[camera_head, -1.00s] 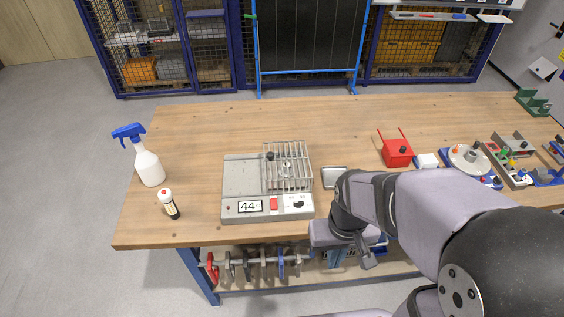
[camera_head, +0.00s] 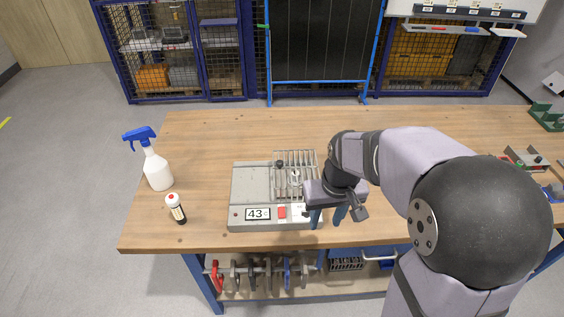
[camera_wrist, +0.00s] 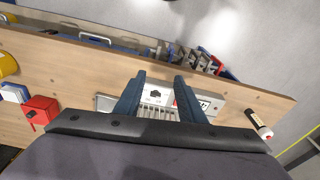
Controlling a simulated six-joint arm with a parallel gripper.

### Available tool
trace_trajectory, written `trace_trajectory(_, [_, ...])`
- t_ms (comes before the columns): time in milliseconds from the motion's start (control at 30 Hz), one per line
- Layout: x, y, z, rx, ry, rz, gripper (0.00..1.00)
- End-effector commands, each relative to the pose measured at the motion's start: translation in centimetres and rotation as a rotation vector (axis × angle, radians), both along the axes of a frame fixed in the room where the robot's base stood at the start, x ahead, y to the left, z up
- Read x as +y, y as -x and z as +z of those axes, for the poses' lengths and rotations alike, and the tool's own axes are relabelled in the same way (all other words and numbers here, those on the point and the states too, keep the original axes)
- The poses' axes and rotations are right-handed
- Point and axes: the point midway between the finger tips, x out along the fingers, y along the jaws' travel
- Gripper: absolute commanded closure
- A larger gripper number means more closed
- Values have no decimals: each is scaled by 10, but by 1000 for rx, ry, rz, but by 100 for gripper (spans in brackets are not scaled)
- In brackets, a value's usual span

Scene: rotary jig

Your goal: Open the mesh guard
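The mesh guard (camera_head: 306,160) is a cage of thin metal bars over the right part of a grey jig box (camera_head: 248,185). A dark knob (camera_head: 280,163) shows at its left edge, and a light part (camera_head: 295,177) shows among its bars. My gripper (camera_head: 327,222) is at the box's front right corner, fingers pointing down, and hides part of the front panel and guard. In the wrist view, my gripper (camera_wrist: 160,77) has its two blue fingers apart with nothing held between them. The guard's bars (camera_wrist: 157,112) show between the fingers there.
The box front has a display (camera_head: 257,214) reading 43 and a red button (camera_head: 282,213). A red holder (camera_wrist: 41,111) shows in the wrist view. The table behind the box is clear.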

Motion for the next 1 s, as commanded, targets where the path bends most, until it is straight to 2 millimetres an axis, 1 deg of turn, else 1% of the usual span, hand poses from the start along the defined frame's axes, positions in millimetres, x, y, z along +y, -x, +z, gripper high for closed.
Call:
trace_trajectory(33, [7,-27,-2,-22,-6,25,64])
trace_trajectory(200, [30,-106,4,-103,-23,107,64])
trace_trajectory(300, [44,-147,7,-150,-32,153,64])
trace_trajectory(400, [58,-181,9,-193,-40,195,64])
trace_trajectory(500, [70,-206,10,-226,-47,228,64])
trace_trajectory(600, [78,-223,11,-251,-50,253,64])
trace_trajectory(700, [83,-232,12,-265,-52,267,64])
trace_trajectory(800, [86,-236,14,-272,-53,273,64])
trace_trajectory(1000, [86,-238,11,-272,-54,274,64])
